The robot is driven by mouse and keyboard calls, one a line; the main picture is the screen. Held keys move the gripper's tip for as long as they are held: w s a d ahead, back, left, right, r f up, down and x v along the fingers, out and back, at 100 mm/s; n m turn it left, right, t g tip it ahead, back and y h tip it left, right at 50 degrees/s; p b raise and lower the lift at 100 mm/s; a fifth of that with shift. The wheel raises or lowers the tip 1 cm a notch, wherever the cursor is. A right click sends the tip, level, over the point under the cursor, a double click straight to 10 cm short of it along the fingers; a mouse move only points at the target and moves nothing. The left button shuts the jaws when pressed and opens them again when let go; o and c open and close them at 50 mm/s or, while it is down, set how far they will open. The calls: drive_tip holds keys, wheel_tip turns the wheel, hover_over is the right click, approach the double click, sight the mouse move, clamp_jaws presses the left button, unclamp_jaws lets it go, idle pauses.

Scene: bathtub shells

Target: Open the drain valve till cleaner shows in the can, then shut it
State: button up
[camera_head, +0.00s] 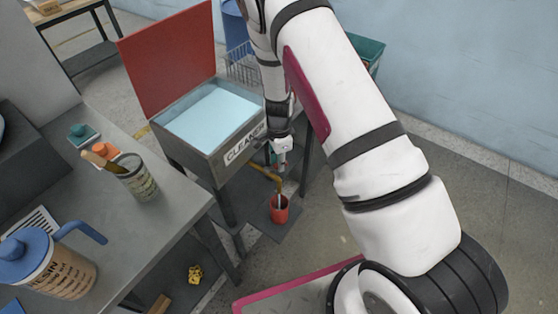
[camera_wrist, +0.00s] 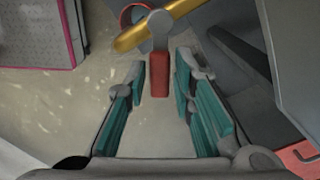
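The grey cleaner tank (camera_head: 243,145), labelled CLEANER, stands with its red lid up and pale blue liquid inside. A brass drain pipe (camera_head: 262,172) comes out low on its side; it also shows in the wrist view (camera_wrist: 180,10). In the wrist view the valve's red handle (camera_wrist: 160,78) hangs from a grey pivot on the pipe. My gripper (camera_wrist: 160,70) is open, its teal-padded fingers on either side of the handle, with gaps showing.
A workbench (camera_head: 185,205) at the left holds a brush pot (camera_head: 138,180) and a resin jug (camera_head: 50,270). A wire basket (camera_head: 242,68) stands behind the tank. Open floor lies to the right, beyond my arm.

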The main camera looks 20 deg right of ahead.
drive_tip(key=shift+o, duration=0.2)
wheel_tip(320, 180, up, 12)
idle(0.6)
idle(2.8)
